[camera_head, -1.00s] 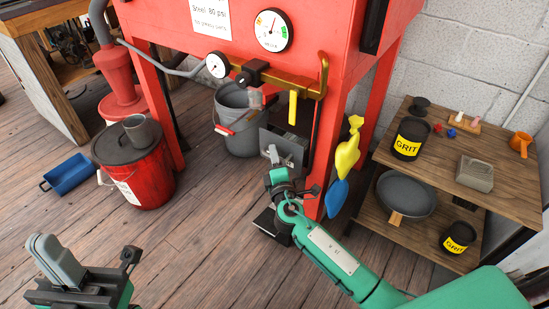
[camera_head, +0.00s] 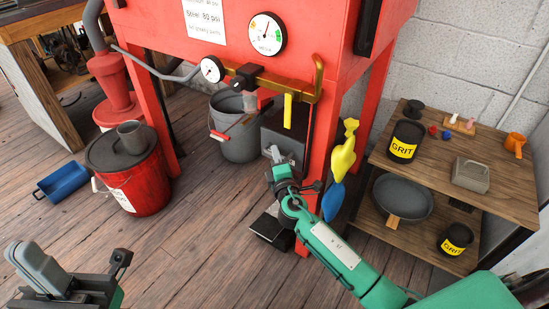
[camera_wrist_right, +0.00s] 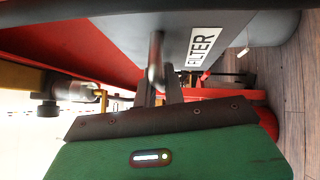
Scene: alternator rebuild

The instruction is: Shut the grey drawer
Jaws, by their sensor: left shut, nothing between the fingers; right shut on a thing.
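My right gripper (camera_head: 275,153) is at the drawer's front, shut on a metal bar handle (camera_wrist_right: 156,55). How far the drawer stands out is hard to tell. My left gripper (camera_head: 25,258) is shut and empty at the lower left, far from the drawer.
A grey bucket (camera_head: 238,145) stands just left of the drawer, and a red drum (camera_head: 148,185) farther left. A red cabinet leg (camera_head: 318,140), yellow and blue hanging items (camera_head: 344,155) and a wooden shelf (camera_head: 475,195) are to the right. The plank floor in front is mostly clear.

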